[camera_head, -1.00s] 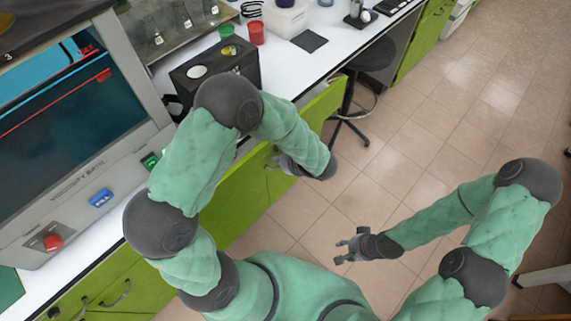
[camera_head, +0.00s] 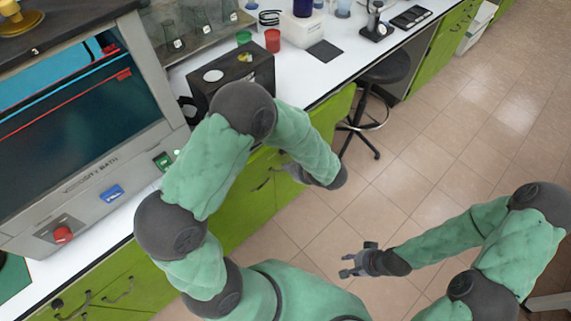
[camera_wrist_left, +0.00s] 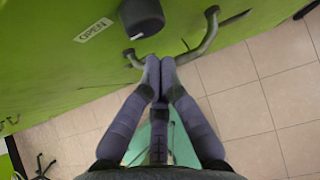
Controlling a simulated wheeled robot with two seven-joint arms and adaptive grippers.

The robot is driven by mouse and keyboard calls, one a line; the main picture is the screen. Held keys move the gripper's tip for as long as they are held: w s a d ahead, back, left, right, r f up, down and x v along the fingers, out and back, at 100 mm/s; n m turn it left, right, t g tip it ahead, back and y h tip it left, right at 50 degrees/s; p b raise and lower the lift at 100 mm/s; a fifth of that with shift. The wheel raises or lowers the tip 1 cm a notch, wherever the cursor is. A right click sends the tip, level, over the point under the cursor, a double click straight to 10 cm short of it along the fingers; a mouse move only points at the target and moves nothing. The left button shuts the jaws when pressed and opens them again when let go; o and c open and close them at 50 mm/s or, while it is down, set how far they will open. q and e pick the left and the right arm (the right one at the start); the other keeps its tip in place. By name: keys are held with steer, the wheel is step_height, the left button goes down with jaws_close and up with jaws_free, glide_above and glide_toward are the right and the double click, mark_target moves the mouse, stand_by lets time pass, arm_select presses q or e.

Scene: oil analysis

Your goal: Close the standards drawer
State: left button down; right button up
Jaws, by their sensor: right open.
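The green drawer front (camera_head: 338,112) stands out from the cabinet under the white counter, partly hidden behind my left arm. My left gripper (camera_head: 293,172) is low at the green front, its fingers mostly hidden by the forearm in the head view. In the left wrist view, its fingers (camera_wrist_left: 159,64) are together with nothing seen between them. Their tips are close to the green face, beside a curved grey handle (camera_wrist_left: 205,38) and below a dark round knob (camera_wrist_left: 141,17); contact cannot be told. A white OPEN label (camera_wrist_left: 93,30) is on that face. My right gripper (camera_head: 362,262) is open and empty over the floor.
A black box (camera_head: 232,78), a red cup (camera_head: 273,40) and a green cup (camera_head: 244,38) stand on the counter (camera_head: 318,80). A viscosity bath (camera_head: 90,130) is at left. A black stool (camera_head: 388,68) stands beyond the drawer. Tiled floor is clear at right.

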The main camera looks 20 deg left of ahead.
arm_select(q)
steer(key=d+f+p+v, duration=0.1)
steer(key=p+v, duration=1.1)
steer(key=p, duration=0.1)
steer(key=shift+w+a+r+b+x, duration=0.15)
steer(key=shift+a+r+b+x, duration=0.3)
steer(key=shift+x, duration=1.7)
steer(key=shift+w+a+r+b+x, duration=0.2)
steer(key=shift+b+x, duration=0.45)
steer(key=shift+x, duration=1.5)
steer(key=shift+w+a+r+b+x, duration=0.2)
steer(key=shift+r+b+x, duration=0.3)
steer(key=shift+x, duration=1.65)
arm_select(e)
step_height(320, 180, up, 10)
steer(key=shift+s+d, duration=0.3)
steer(key=shift+d, duration=0.05)
arm_select(q)
steer(key=shift+f, duration=0.15)
arm_select(e)
steer(key=shift+f, duration=0.1)
arm_select(q)
steer(key=shift+a, duration=0.15)
